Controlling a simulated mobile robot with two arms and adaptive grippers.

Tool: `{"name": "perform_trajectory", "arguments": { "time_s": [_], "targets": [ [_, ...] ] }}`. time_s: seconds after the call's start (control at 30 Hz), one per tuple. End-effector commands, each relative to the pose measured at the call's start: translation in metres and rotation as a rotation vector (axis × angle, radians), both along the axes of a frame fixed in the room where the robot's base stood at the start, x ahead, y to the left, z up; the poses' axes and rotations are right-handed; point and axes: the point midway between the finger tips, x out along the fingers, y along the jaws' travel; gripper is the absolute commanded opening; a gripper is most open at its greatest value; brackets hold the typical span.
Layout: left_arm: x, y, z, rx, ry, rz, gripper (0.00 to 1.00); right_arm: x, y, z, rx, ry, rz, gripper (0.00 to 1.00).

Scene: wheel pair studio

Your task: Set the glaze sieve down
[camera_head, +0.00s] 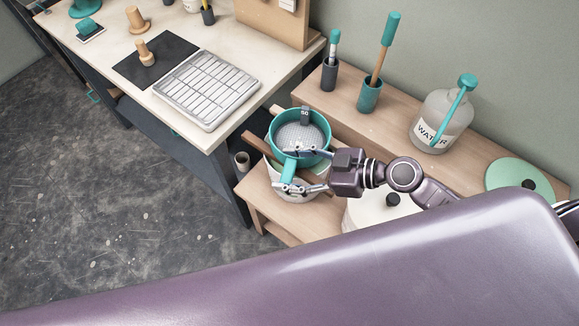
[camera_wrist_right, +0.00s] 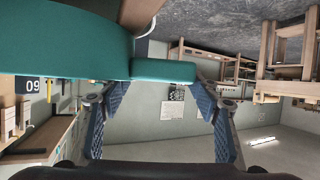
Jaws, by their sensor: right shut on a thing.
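The glaze sieve (camera_head: 316,127) is a round teal ring with a grey mesh and a short teal handle. My right gripper (camera_head: 293,170) reaches in from the right and is shut on the handle. The sieve is over a white bucket (camera_head: 297,193) on the low wooden bench; I cannot tell whether it touches the bucket or the sticks there. In the right wrist view the sieve's teal wall (camera_wrist_right: 65,45) fills the upper left, and its handle lies between the fingers of my right gripper (camera_wrist_right: 163,90). My left gripper is not in view.
Wooden sticks (camera_head: 257,143) lie beside the sieve. A white lidded container (camera_head: 370,213) stands close by, right of the bucket. Brush holders (camera_head: 369,95) and a water jug (camera_head: 440,122) stand on the raised shelf. The worktable (camera_head: 225,130) with a white tray (camera_head: 207,88) is at left.

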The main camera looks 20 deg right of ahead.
Motion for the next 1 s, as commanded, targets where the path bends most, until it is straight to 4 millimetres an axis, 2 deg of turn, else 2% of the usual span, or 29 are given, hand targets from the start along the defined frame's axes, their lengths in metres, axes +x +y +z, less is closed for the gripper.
{"name": "perform_trajectory", "arguments": {
  "time_s": [0.03,0.2,0.57,0.67,1.0],
  "targets": [
    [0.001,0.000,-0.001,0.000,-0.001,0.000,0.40,0.001,0.000,0.001,0.001,-0.003,0.000,0.59],
    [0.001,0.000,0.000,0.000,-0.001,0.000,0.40,0.000,0.000,0.001,0.000,-0.002,0.000,0.77],
    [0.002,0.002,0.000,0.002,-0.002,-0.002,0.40,-0.002,-0.003,0.000,-0.001,0.002,0.000,0.77],
    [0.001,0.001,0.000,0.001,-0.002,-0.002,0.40,-0.008,-0.012,0.004,-0.002,0.004,-0.001,0.77],
    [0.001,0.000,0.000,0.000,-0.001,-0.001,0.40,-0.038,-0.060,0.029,-0.002,0.004,0.000,0.77]
  ]
}}
